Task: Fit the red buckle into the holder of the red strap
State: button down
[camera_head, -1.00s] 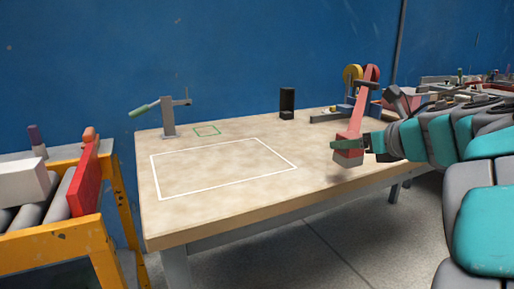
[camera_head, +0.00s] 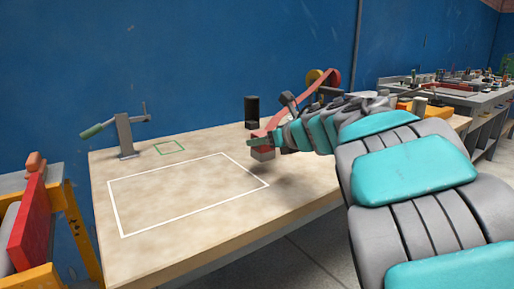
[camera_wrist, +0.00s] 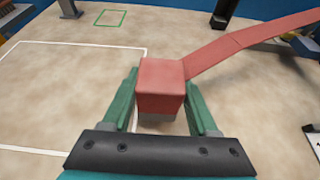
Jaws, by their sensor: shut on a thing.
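My gripper (camera_head: 264,143) is shut on the red buckle (camera_wrist: 160,88), a red block with a pale lower part, with one green finger on each side in the wrist view. It holds the buckle above the table, near the right corner of the white outline. The red strap (camera_wrist: 240,42) runs from the buckle back to the right, up to the red reel (camera_head: 334,78) beside a yellow reel (camera_head: 314,77). My arm hides part of the strap and the reel stand. I cannot tell which thing is the red strap's holder.
The wooden table (camera_head: 150,215) is clear within its white outline. A clamp-like post with a green handle (camera_head: 124,135) and a green square (camera_head: 170,148) are at the back left. A black block (camera_head: 252,112) stands behind the buckle. A red panel (camera_head: 28,225) stands at the left in an orange frame.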

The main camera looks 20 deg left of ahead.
aim_at(258, 151)
jog(key=shift+w+a+f, duration=0.1)
jog(key=shift+w+a, duration=0.3)
jog(key=shift+a, duration=0.15)
jog(key=shift+w+a+f, duration=0.1)
jog(key=shift+w+a, duration=0.25)
jog(key=shift+a, duration=0.2)
notch_tip(258, 151, down, 2)
jog(key=shift+s+f, duration=0.1)
jog(key=shift+d+f, duration=0.15)
jog(key=shift+f, duration=0.4)
jog(key=shift+f, duration=0.2)
jog(key=shift+c, duration=0.8)
grip_release()
jog(key=shift+r, duration=0.1)
